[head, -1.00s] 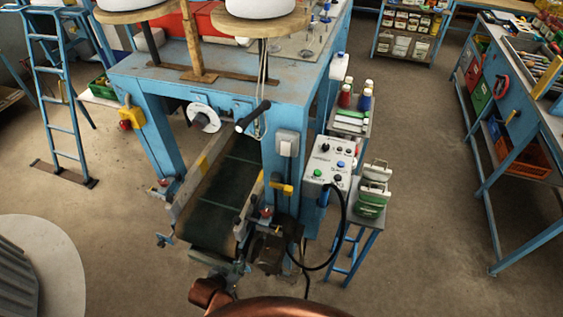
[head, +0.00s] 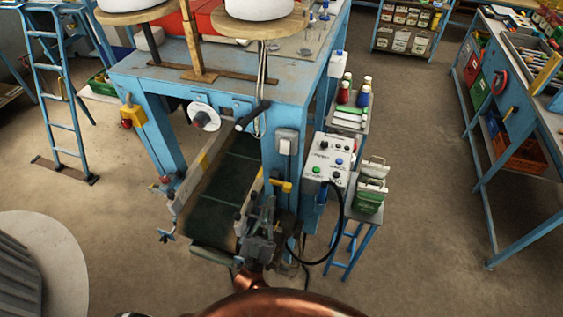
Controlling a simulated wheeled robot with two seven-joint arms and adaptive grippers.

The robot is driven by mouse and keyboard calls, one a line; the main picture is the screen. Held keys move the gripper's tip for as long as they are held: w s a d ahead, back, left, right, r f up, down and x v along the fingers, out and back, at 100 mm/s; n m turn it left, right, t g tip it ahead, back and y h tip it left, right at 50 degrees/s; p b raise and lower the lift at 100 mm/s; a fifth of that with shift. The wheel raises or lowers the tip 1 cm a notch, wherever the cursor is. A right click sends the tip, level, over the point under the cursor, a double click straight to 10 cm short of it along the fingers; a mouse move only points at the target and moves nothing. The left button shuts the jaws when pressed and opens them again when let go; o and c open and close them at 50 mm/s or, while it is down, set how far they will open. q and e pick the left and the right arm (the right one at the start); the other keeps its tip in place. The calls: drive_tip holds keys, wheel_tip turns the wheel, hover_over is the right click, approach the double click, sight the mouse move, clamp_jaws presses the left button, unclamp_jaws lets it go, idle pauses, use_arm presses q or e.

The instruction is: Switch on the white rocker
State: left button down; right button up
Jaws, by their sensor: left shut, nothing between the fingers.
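The white rocker (head: 285,146) is a pale switch plate on a grey box, fixed to the front of the machine's right blue leg. It is small, and I cannot tell which way it is tipped. My left gripper (head: 270,202) is grey and points up and away from me, in front of the lower part of that leg. In the picture it is below the rocker and apart from it. Its fingers are shut and empty. It hides part of the leg's foot and the conveyor's right side. My right gripper is not in view.
A grey control box (head: 326,161) with coloured buttons and a black cable is right of the rocker. A yellow lever (head: 281,185) sticks out below it. The dark conveyor (head: 218,208) lies left of my gripper. A black-gripped handle (head: 252,116) juts out left of the rocker.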

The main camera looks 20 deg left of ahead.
use_arm(q)
drive_tip(key=shift+s+a+r+y, duration=0.1)
drive_tip(key=shift+s+r+y, duration=0.05)
drive_tip(key=shift+r+y, duration=0.15)
drive_tip(key=p, duration=0.4)
approach(284, 150)
wheel_tip(284, 150, up, 4)
drive_tip(key=w, duration=0.3)
drive_tip(key=shift+w+f, duration=0.15)
drive_tip(key=shift+w, duration=0.25)
drive_tip(key=shift+w+f, duration=0.1)
drive_tip(key=shift+w, duration=0.35)
